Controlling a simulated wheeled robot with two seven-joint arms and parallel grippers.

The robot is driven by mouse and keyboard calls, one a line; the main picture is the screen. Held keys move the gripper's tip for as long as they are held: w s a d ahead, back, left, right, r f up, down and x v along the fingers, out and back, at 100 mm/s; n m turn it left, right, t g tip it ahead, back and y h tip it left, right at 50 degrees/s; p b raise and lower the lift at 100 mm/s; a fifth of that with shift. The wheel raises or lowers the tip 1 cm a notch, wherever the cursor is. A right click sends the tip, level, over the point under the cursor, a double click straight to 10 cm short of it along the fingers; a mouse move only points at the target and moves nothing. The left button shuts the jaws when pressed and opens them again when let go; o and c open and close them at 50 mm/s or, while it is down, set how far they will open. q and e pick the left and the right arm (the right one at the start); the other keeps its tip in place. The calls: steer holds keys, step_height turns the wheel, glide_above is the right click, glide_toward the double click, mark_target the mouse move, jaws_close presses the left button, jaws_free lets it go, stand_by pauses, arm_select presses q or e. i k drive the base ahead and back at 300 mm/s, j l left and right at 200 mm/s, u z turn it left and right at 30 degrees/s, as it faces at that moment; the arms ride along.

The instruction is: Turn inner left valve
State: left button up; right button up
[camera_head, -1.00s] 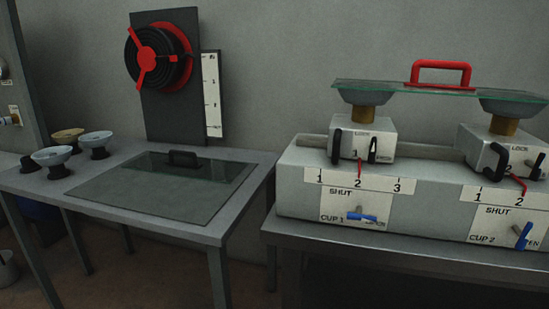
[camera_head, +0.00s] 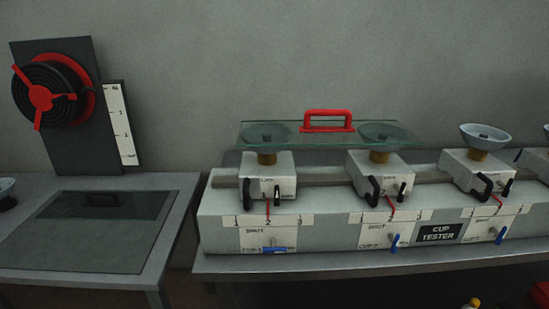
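The cup tester (camera_head: 336,227) is a long grey bench unit with blue-handled valves on its front. The leftmost blue valve (camera_head: 274,250), under the first cup, lies horizontal. The second blue valve (camera_head: 394,241), to the left of the black CUP TESTER label (camera_head: 439,232), stands steeply tilted. A third blue valve (camera_head: 501,236), to the right of that label, is also tilted. Any valve further right is outside the picture. Neither of my grippers is in view, and nothing touches the valves.
A glass plate (camera_head: 340,134) with a red handle (camera_head: 328,120) rests across the two left cups. An uncovered cup (camera_head: 486,136) stands to the right. A grey table (camera_head: 150,250) stands at the left with a gap before the tester bench. The space before the tester looks clear.

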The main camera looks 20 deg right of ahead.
mark_target(395, 241)
steer(key=z, duration=1.4)
